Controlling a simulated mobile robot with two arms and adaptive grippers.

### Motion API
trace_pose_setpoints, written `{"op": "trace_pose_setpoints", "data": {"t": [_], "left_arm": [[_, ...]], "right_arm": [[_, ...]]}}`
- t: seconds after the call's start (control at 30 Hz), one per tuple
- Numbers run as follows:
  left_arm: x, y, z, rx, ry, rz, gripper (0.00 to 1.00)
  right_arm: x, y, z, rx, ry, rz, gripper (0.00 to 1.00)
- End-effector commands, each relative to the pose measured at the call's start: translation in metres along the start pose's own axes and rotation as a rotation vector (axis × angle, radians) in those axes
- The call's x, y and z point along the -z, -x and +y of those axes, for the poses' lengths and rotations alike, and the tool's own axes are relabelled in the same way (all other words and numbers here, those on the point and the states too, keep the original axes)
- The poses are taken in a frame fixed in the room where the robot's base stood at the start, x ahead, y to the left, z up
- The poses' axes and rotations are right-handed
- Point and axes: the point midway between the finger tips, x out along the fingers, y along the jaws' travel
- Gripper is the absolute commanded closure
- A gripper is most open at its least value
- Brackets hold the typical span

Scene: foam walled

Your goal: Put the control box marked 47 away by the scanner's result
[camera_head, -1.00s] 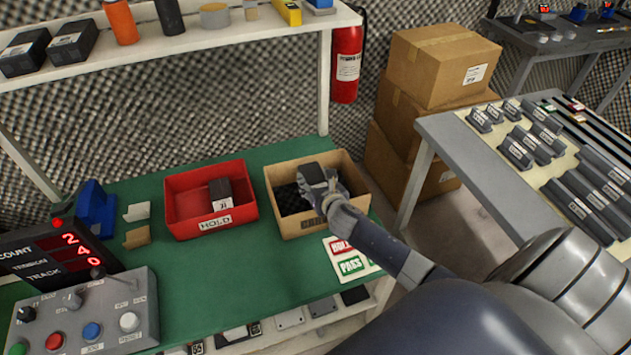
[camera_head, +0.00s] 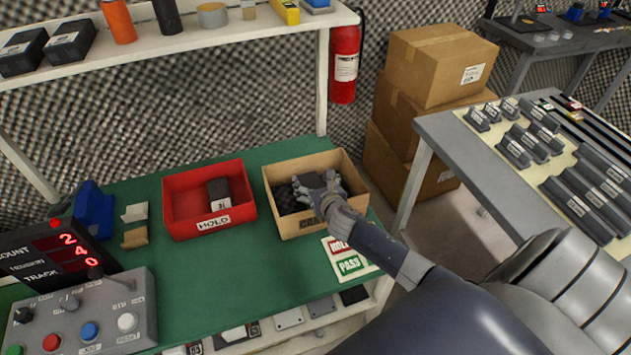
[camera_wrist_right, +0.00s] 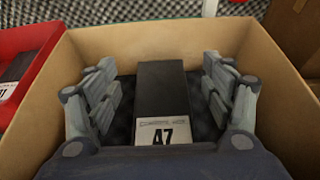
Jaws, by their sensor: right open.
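The black control box (camera_wrist_right: 162,92) with a white label reading 47 lies in the cardboard carton, on its dark foam lining. My right gripper (camera_wrist_right: 161,95) is open in the carton, with one finger on each side of the box and a gap on both sides. In the head view my right gripper (camera_head: 318,187) is over the carton (camera_head: 325,222) and hides the box. The red HOLD tray (camera_head: 176,218) stands left of the carton and holds another dark labelled box (camera_head: 218,191). A card with HOLD and PASS labels (camera_head: 350,262) lies in front of the carton. My left gripper is not seen.
The control panel (camera_head: 85,318) and red-digit display (camera_head: 65,258) are at the front left. A blue device (camera_head: 95,208) stands behind them. The green table (camera_head: 225,285) is clear in the middle. A shelf (camera_head: 200,40) overhangs the back. A grey table (camera_head: 450,150) stands right.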

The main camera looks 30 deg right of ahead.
Motion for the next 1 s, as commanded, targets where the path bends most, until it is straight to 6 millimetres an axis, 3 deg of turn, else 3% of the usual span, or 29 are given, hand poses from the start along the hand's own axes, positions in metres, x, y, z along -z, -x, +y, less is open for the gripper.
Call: {"op": "trace_pose_setpoints", "data": {"t": [0.03, 0.17, 0.7, 1.0], "left_arm": [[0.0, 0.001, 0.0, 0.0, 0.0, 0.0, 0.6], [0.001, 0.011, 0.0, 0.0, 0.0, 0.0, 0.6], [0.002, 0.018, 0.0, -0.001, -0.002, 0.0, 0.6], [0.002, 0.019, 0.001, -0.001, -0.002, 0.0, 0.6]], "right_arm": [[0.008, 0.002, 0.001, 0.0, -0.002, 0.017, 0.25], [-0.006, 0.007, 0.001, -0.001, -0.004, 0.015, 0.25], [-0.007, 0.098, 0.0, -0.001, 0.0, 0.008, 0.25], [-0.008, 0.124, 0.0, 0.0, -0.001, 0.006, 0.25]]}}
